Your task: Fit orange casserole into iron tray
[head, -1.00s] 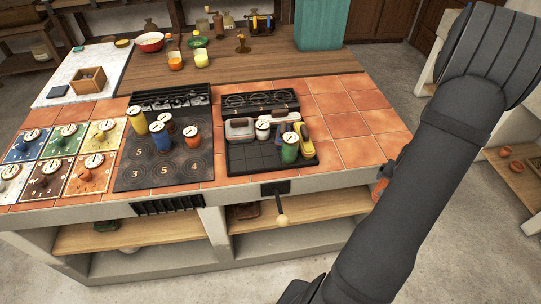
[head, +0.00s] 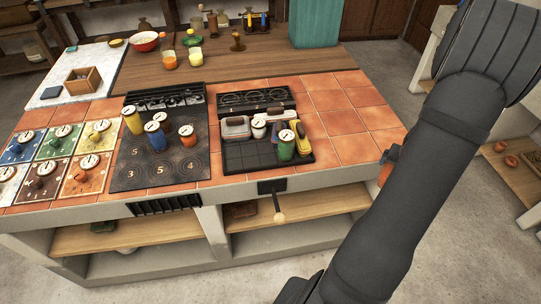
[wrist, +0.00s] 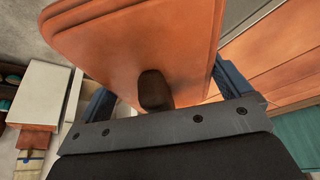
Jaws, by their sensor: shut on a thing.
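The orange casserole (wrist: 130,45) fills the upper middle of the wrist view, very close, with a dark knob (wrist: 154,90) facing the camera. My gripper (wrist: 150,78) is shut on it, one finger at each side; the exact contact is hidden. In the head view a small orange part of the casserole (head: 385,173) shows past my arm, beside the counter's right edge. The black iron tray (head: 240,159) lies on the tiles left of it, apart from my gripper. Its back and right hold several items; its front left is bare.
A black numbered board (head: 150,178) with several canisters lies to the left. Tiles (head: 345,150) right of the tray are clear.

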